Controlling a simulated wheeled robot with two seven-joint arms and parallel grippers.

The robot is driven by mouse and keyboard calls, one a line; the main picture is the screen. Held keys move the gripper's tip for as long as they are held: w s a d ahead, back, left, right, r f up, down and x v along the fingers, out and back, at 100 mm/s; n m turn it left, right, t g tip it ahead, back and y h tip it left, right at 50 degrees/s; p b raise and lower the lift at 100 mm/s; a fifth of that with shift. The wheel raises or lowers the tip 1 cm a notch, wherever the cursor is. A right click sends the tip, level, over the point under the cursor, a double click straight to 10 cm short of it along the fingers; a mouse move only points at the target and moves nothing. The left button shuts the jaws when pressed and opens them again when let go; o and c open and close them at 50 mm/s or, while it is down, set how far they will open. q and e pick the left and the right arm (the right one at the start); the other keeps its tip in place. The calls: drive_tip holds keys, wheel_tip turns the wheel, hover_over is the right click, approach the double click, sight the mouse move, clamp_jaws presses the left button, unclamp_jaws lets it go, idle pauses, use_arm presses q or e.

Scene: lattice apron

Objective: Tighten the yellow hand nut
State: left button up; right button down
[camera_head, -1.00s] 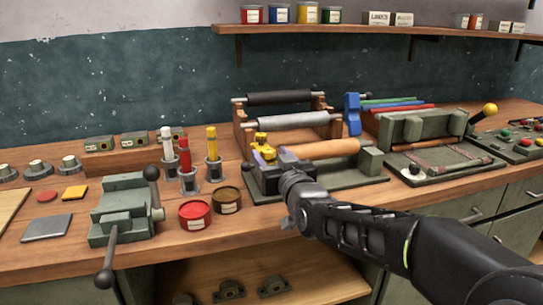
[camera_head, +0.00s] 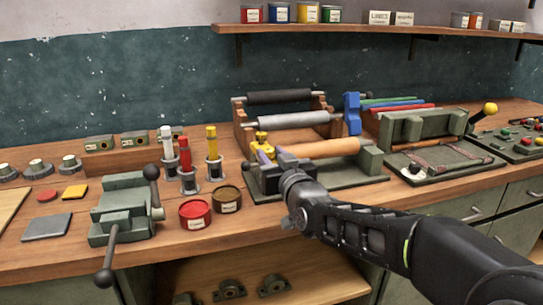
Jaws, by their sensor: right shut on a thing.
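The yellow hand nut (camera_head: 262,138) stands on top of the left end block of a green roller fixture (camera_head: 345,180). A wooden-coloured roller (camera_head: 325,148) lies across this fixture. My right gripper (camera_head: 264,152) reaches in from the lower right and is shut at the yellow nut, just below its top. The dark gripper body hides part of the left end block and the nut's lower side. My left gripper is not in view.
A green vice (camera_head: 125,208) with dark handles, a red tin (camera_head: 195,214) and a brown tin (camera_head: 226,200) stand to the left. Upright red- and yellow-topped tools stand behind the tins. A rack with a black roller (camera_head: 279,96) is behind the fixture. A green press (camera_head: 425,127) stands right.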

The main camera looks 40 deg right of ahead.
drive_tip(key=shift+r, duration=0.1)
drive_tip(key=shift+w+a+r+m+h, duration=0.1)
drive_tip(key=shift+m+h, duration=0.3)
drive_tip(key=shift+h, duration=0.3)
drive_tip(key=shift+m+h, duration=0.3)
drive_tip(key=shift+w+a+r+m+g+h+p, duration=0.1)
drive_tip(key=shift+a+r+m+g+h+p, duration=0.15)
drive_tip(key=shift+m+g+h+p, duration=0.6)
drive_tip(key=shift+f+p, duration=0.1)
drive_tip(key=shift+p, duration=0.4)
drive_tip(key=shift+f+h, duration=0.3)
drive_tip(key=shift+h, duration=0.05)
drive_tip(key=c, duration=1)
unclamp_jaws()
drive_tip(key=shift+c, duration=0.2)
